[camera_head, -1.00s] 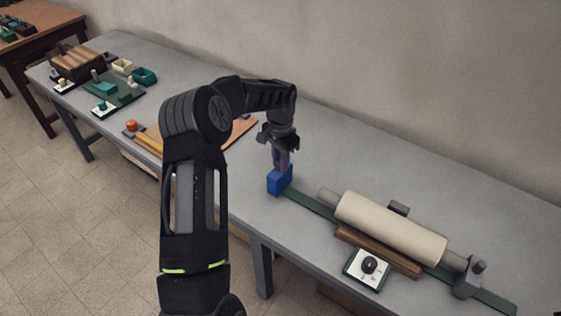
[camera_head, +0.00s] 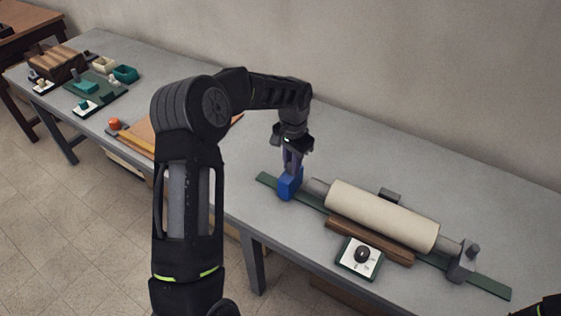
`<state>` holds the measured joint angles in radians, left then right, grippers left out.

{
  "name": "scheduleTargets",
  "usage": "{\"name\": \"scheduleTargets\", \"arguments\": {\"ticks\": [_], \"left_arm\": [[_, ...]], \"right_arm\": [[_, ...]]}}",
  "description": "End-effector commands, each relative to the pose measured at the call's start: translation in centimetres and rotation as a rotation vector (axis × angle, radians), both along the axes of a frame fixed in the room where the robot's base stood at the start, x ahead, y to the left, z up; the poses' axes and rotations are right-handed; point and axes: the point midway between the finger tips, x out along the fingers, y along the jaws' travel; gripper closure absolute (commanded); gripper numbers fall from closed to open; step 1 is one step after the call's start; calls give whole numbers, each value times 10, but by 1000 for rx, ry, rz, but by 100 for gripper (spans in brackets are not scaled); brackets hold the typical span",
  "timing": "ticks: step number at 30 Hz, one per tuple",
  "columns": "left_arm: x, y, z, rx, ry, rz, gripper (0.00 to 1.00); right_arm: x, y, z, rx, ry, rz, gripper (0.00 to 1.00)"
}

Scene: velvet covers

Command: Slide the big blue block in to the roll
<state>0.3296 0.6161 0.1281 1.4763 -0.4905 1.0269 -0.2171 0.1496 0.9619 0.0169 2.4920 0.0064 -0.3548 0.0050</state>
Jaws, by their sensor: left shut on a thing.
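The big blue block (camera_head: 289,185) stands on the green strip (camera_head: 267,181), close to the left end of the roll. The roll (camera_head: 380,216) is cream with grey shaft ends and lies along the strip. The block is beside the left shaft end (camera_head: 318,187); I cannot tell whether they touch. My left gripper (camera_head: 291,168) points down from above and is shut on the block's upper part, hiding some of it. My right gripper is not in view; only a dark bit of an arm shows at the bottom right corner.
A grey end bracket (camera_head: 463,262) stands at the roll's right end. A brown wooden bar (camera_head: 370,241) and a dial box (camera_head: 360,257) lie in front of the roll. A small grey block (camera_head: 389,195) is behind it. Boards and small boxes are at the far left of the table (camera_head: 440,172).

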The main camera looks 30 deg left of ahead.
Motion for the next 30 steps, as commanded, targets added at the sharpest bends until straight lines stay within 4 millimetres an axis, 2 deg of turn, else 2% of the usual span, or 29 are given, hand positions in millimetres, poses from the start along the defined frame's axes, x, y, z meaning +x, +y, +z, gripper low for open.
{"name": "scheduleTargets", "arguments": {"ticks": [6, 7, 15, 24, 30], "left_arm": [[1, 0, 1, -2, -3, 1, 100], [1, 0, 1, -2, -3, 1, 78], [0, 1, 0, 0, -2, 1, 57], [1, 1, 3, 0, -2, 1, 57], [1, 1, 23, 1, -5, 1, 57]], "right_arm": [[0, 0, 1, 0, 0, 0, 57], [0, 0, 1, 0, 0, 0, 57], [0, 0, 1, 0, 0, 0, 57], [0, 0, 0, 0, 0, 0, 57], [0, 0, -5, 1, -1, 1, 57]]}}
